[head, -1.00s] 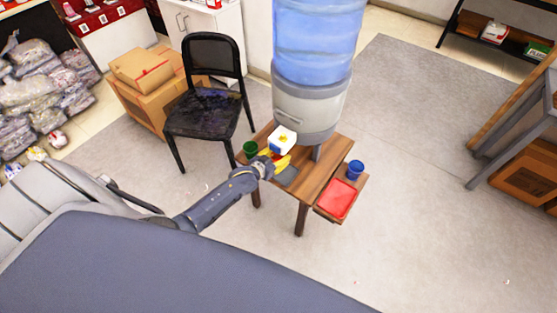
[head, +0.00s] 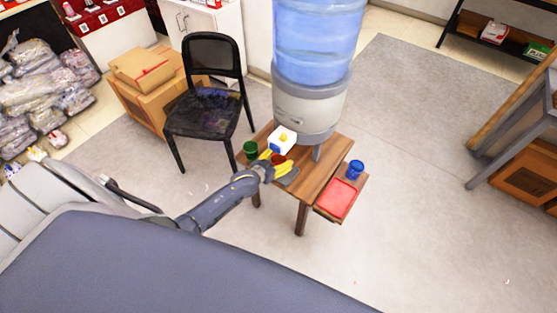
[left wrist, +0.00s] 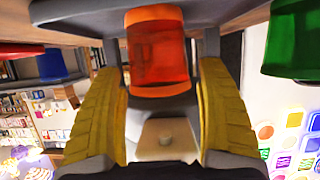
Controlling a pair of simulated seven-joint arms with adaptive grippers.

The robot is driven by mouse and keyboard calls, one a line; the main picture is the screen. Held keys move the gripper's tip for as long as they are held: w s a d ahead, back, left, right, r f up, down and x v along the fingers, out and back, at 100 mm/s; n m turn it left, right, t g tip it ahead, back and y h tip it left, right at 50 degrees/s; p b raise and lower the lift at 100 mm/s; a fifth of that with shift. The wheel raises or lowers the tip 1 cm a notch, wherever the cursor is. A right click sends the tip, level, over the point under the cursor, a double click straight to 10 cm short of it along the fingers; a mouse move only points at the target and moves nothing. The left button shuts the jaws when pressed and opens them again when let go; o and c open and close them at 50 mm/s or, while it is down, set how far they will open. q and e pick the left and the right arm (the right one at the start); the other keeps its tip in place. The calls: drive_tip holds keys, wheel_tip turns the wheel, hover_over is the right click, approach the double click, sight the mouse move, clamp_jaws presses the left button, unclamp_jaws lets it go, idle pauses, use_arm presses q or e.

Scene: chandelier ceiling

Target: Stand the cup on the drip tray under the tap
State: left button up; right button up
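A red cup (head: 279,159) stands on the grey drip tray (head: 289,178) on the small wooden table. Directly above it is the white tap block (head: 282,140) with a yellow knob and a blue part, in front of the water dispenser. My left gripper (head: 273,163) has its yellow fingers spread on either side of the cup. In the left wrist view the cup (left wrist: 155,50) shows orange-red between the fingers (left wrist: 157,85), with a gap on each side and its base against the grey tray. My right gripper is not in view.
A green cup (head: 250,149) stands at the table's left edge, near my gripper. A blue cup (head: 355,169) and a red tray (head: 337,198) sit on the lower side shelf. A black chair (head: 205,100) stands left.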

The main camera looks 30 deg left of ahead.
use_arm(q)
drive_tip(key=shift+r, duration=0.15)
drive_tip(key=v, duration=1.2)
drive_tip(key=s+f+g+y, duration=0.1)
drive_tip(key=s+f+g, duration=0.2)
drive_tip(key=s+f, duration=0.8)
drive_tip(key=s+f+g+y, duration=0.1)
drive_tip(key=s+f+g, duration=0.2)
drive_tip(key=s+f, duration=0.85)
drive_tip(key=s+d+f+m+g, duration=0.1)
drive_tip(key=s+d+f+g, duration=0.2)
drive_tip(key=s+f, duration=0.5)
drive_tip(key=s+d+f+m+g, duration=0.1)
drive_tip(key=s+d+f, duration=0.3)
drive_tip(key=s+f, duration=0.5)
drive_tip(key=s+g, duration=0.1)
drive_tip(key=s, duration=0.5)
drive_tip(key=shift+s+f+g, duration=0.25)
drive_tip(key=shift+s+g, duration=0.1)
drive_tip(key=shift+g, duration=0.05)
